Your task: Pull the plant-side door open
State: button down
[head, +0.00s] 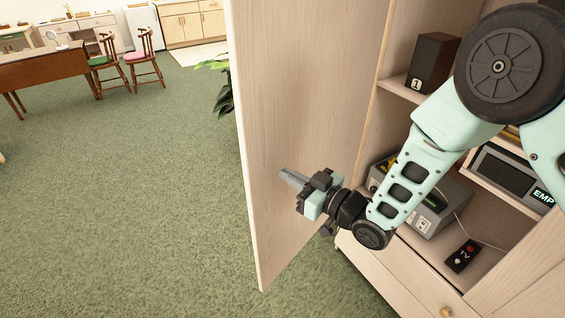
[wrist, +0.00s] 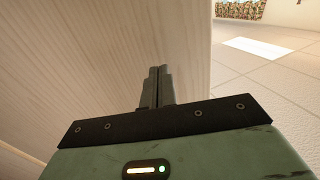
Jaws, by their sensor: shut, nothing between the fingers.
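The plant-side door (head: 300,100) is a tall pale wood panel. It stands swung out from the cabinet (head: 375,125), with the shelves behind it in view. A green plant (head: 222,95) shows partly behind the door's left edge. My gripper (head: 290,178) is in front of the door's inner face, its fingers pointing left toward the free edge. The fingers are shut and empty. In the wrist view the closed fingers (wrist: 157,88) stand close to the pale door panel (wrist: 100,60); I cannot tell whether they touch it. No handle of this door shows.
The cabinet holds a dark speaker (head: 432,62), a grey device (head: 435,205), a box marked EMP (head: 510,172) and a TV remote (head: 462,256). A drawer with a knob (head: 446,312) is below. Open green carpet (head: 130,200) lies left; a desk (head: 45,70) and chairs stand far back.

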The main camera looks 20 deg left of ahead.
jog(key=shift+p+x, duration=0.45)
jog(key=shift+x, duration=0.7)
jog(key=shift+a, duration=0.15)
